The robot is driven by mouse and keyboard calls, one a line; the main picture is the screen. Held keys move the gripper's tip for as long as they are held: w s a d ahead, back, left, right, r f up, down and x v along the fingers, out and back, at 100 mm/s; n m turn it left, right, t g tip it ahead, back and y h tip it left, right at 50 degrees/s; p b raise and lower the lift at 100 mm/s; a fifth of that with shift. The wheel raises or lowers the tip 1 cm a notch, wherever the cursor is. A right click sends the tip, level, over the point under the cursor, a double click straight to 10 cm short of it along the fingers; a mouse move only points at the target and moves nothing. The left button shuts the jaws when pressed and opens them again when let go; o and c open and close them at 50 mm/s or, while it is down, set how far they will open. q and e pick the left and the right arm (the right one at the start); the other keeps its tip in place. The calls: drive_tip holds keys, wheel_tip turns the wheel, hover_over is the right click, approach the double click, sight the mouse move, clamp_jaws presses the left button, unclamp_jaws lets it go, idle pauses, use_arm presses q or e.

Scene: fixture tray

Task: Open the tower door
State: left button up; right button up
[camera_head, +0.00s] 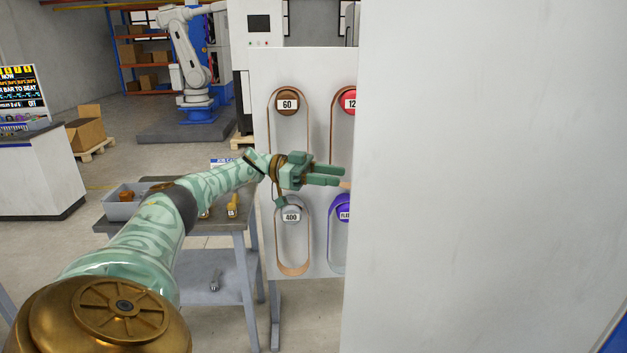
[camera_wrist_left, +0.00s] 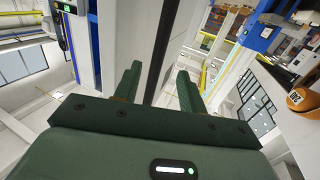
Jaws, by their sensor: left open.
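A large plain pale panel (camera_head: 490,180), which looks like the tower door, fills the right of the head view. I cannot tell whether it is shut or ajar, and its handle is not clearly seen. My left gripper (camera_head: 338,175) is open, with its fingers pointing right towards the panel's left edge. A small beige bit shows beside the fingertips, too small to identify. In the left wrist view, the two green fingers (camera_wrist_left: 158,74) stand apart, with a pale upright surface and a dark vertical strip beyond them. I cannot tell whether they touch anything. My right gripper is not in view.
A white board (camera_head: 292,160) behind my left gripper carries round labelled discs in slots, including a brown 60 (camera_head: 287,103) and a grey 400 (camera_head: 291,211). A grey workbench (camera_head: 222,222) with a bin (camera_head: 122,203) stands left of it. Open floor lies further left.

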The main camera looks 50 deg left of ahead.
use_arm(q)
drive_tip(key=b+v, duration=0.1)
drive_tip(key=v, duration=0.4)
drive_tip(key=shift+b, duration=0.35)
drive_tip(key=shift+w, duration=0.1)
